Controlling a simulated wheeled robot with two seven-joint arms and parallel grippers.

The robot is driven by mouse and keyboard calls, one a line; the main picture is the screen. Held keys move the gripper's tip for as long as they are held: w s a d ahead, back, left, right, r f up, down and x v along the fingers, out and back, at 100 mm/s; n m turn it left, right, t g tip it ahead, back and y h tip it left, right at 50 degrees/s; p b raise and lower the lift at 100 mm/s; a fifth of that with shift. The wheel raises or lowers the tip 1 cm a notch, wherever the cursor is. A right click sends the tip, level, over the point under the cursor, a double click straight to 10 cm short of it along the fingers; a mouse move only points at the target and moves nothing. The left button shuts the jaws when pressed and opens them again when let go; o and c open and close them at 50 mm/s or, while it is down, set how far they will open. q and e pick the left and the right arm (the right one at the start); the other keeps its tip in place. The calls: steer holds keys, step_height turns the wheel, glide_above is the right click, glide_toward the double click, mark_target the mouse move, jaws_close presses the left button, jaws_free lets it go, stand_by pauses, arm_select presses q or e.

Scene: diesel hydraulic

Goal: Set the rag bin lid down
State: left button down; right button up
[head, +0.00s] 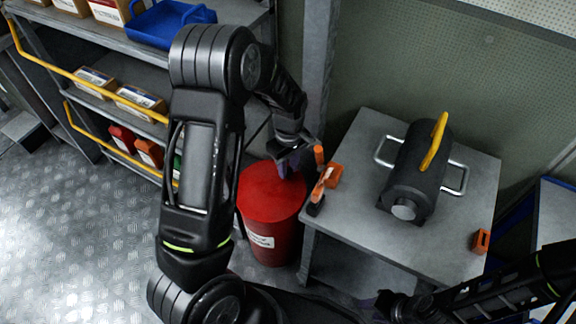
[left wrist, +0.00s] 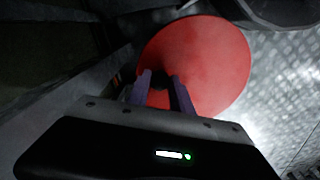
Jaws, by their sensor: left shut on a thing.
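The red rag bin (head: 268,240) stands on the floor left of the grey table, with a white label on its side. Its round red lid (head: 262,188) is over the bin's top; I cannot tell whether it touches the rim. My left gripper (head: 290,165) is above the lid's far right part. In the left wrist view the lid (left wrist: 215,60) is a red disc beyond my left gripper (left wrist: 162,88), whose purple fingers are shut on its dark handle. My right gripper (head: 384,298) is low in the head view, dark and partly hidden, so its opening is unclear.
The grey table (head: 350,220) carries a black cylindrical unit (head: 418,170) with a yellow handle, and orange items near its edges. A shelf rack (head: 100,45) with boxes and a blue tray (head: 165,25) stands at left. Bare metal floor (head: 80,230) lies at lower left.

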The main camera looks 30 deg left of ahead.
arm_select(q)
steer(key=shift+f, duration=0.45)
stand_by(0.4)
steer(key=c, duration=1.1)
jaws_free()
steer(key=shift+o, duration=0.2)
steer(key=shift+r, duration=0.1)
step_height(320, 180, up, 8)
steer(key=shift+f+p, duration=0.15)
steer(key=shift+p, duration=0.5)
